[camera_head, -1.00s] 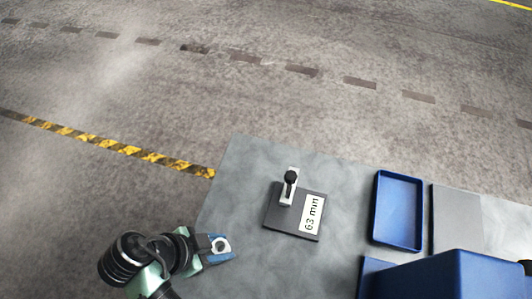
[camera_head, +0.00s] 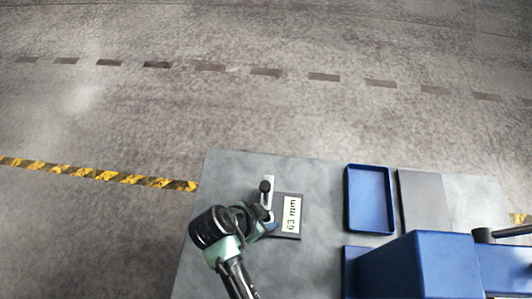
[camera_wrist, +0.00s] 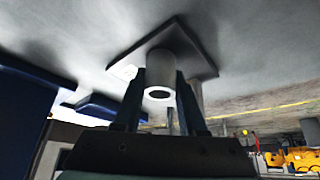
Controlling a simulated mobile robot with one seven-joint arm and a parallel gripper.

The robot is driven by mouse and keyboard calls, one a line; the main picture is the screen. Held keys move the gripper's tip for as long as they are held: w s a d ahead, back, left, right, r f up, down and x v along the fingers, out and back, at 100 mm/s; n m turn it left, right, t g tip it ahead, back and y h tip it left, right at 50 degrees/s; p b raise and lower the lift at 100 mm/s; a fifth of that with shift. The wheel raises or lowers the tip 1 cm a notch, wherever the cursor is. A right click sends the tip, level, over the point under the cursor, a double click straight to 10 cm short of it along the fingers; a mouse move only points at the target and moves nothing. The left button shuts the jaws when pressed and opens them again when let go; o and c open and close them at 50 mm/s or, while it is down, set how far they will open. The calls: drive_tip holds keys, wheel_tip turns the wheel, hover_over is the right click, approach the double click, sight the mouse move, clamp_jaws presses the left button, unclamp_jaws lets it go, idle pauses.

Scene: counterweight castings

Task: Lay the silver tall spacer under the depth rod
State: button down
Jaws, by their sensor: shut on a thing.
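The depth gauge has a dark base plate (camera_head: 288,235) with a "63 mm" label, a pale upright post (camera_head: 270,196) and a black knob (camera_head: 265,186) on top. My gripper (camera_head: 268,229) is at the left side of this plate, close to the post. In the wrist view the fingers are shut on the silver tall spacer (camera_wrist: 160,72), a pale cylinder with a hole in its end. The plate (camera_wrist: 188,45) shows behind it, and a thin dark rod (camera_wrist: 169,122) shows below the spacer's open end. My arm hides the spacer in the head view. I cannot tell whether the spacer touches the plate.
A shallow blue tray (camera_head: 370,233) and a grey mat (camera_head: 421,200) lie to the right of the gauge. A large blue box (camera_head: 425,265) and another blue tray (camera_head: 352,268) stand nearer. Grey table (camera_head: 230,175) is bare at the back left.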

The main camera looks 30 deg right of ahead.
drive_tip(key=c, duration=0.9)
unclamp_jaws()
drive_tip(key=shift+f, duration=0.15)
drive_tip(key=o, duration=0.4)
drive_tip(key=shift+o, duration=0.2)
